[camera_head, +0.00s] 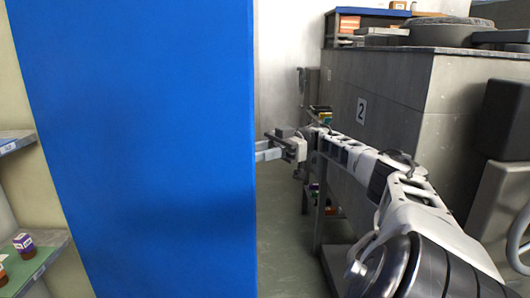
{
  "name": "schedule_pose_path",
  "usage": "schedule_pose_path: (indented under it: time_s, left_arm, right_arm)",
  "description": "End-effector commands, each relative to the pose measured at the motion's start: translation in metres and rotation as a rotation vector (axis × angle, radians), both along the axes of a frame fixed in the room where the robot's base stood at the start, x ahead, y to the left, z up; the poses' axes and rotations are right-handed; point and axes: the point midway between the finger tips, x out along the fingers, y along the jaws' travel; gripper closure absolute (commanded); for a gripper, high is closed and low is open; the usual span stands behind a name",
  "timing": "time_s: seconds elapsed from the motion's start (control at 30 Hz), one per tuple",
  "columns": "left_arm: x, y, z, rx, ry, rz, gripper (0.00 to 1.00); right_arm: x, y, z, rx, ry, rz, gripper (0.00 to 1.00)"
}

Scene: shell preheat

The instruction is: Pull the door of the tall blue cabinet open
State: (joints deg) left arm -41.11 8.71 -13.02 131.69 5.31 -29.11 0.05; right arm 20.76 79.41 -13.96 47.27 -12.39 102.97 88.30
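A large flat blue panel (150,140) of the tall cabinet fills the left and middle of the head view, very close. It looks like the door, swung out, with cream wall and shelves beyond its left edge. No handle shows. My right arm reaches in from the right, and its gripper (267,145) is at the panel's right edge, pointing left. The fingertips are partly hidden behind that edge, so I cannot tell whether they touch or hold anything. My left gripper is not in view.
A strip of bare floor (285,250) shows between panel and block.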

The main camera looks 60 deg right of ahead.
Motion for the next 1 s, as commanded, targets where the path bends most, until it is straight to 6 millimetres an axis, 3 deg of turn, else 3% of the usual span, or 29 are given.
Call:
schedule_pose_path:
  time_s: [0.3, 0.77, 0.8, 0.93, 1.0]
  left_arm:
    - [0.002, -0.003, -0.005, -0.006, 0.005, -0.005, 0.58]
    - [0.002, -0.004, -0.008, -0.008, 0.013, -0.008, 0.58]
    - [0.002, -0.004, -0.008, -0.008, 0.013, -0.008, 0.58]
    - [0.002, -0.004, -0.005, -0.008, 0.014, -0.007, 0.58]
    - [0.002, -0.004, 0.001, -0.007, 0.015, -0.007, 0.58]
  right_arm:
    - [-0.012, -0.027, 0.001, 0.002, -0.005, -0.002, 0.64]
    - [-0.016, -0.032, 0.000, 0.003, 0.003, 0.002, 0.64]
    - [-0.016, -0.032, 0.000, 0.003, 0.003, 0.001, 0.66]
    - [-0.016, -0.029, -0.005, -0.015, 0.003, 0.015, 1.00]
    - [-0.018, -0.021, -0.015, -0.054, 0.000, 0.042, 1.00]
